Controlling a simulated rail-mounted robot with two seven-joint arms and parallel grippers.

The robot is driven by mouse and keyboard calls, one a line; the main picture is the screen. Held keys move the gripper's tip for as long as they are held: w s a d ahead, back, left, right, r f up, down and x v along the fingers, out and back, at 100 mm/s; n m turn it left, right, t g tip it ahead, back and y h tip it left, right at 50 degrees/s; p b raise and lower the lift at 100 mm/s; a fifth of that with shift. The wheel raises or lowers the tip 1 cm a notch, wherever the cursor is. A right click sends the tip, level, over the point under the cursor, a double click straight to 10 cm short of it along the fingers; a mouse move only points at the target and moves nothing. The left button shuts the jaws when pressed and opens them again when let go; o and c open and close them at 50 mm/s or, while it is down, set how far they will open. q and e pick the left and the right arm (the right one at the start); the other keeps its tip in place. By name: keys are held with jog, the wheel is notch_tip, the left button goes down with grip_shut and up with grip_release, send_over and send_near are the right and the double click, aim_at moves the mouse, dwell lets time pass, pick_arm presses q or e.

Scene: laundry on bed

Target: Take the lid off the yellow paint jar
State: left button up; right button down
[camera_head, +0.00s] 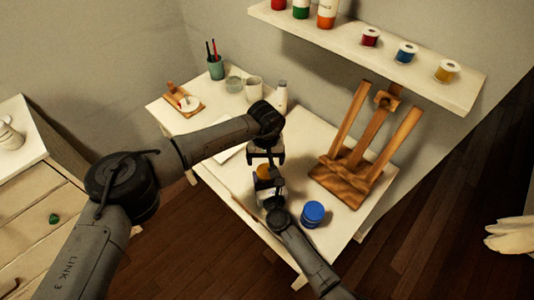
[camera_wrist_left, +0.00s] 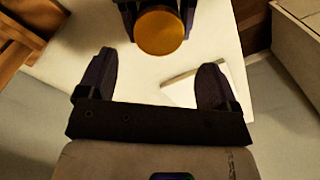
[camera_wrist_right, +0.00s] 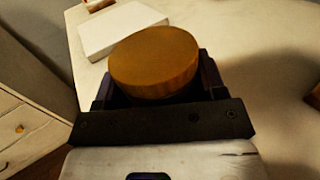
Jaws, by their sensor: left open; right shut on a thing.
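The yellow paint jar with its round amber lid (camera_head: 264,171) is over the front part of the white table, between my two grippers. My right gripper (camera_head: 266,183) is shut on the jar; in the right wrist view the lid (camera_wrist_right: 154,62) fills the space between the fingers and hides most of the jar body. My left gripper (camera_head: 265,157) is open and empty, close beside the jar. In the left wrist view the lid (camera_wrist_left: 161,31) lies beyond the two spread fingers (camera_wrist_left: 156,68), apart from them.
A blue jar (camera_head: 313,214) stands right of my right gripper on the white table (camera_head: 225,183). A wooden easel (camera_head: 345,180) stands at right. A white bottle (camera_head: 281,96), cups and a brush holder (camera_head: 215,66) are behind. A shelf (camera_head: 420,80) with paint jars overhangs the back.

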aim_at(266, 171)
pick_arm(q)
jog(key=shift+f, duration=3)
jog(key=shift+c, duration=0.2)
jog(key=c, duration=0.9)
jog(key=n, duration=0.6)
jog(key=shift+n, duration=0.4)
jog(key=o, duration=1)
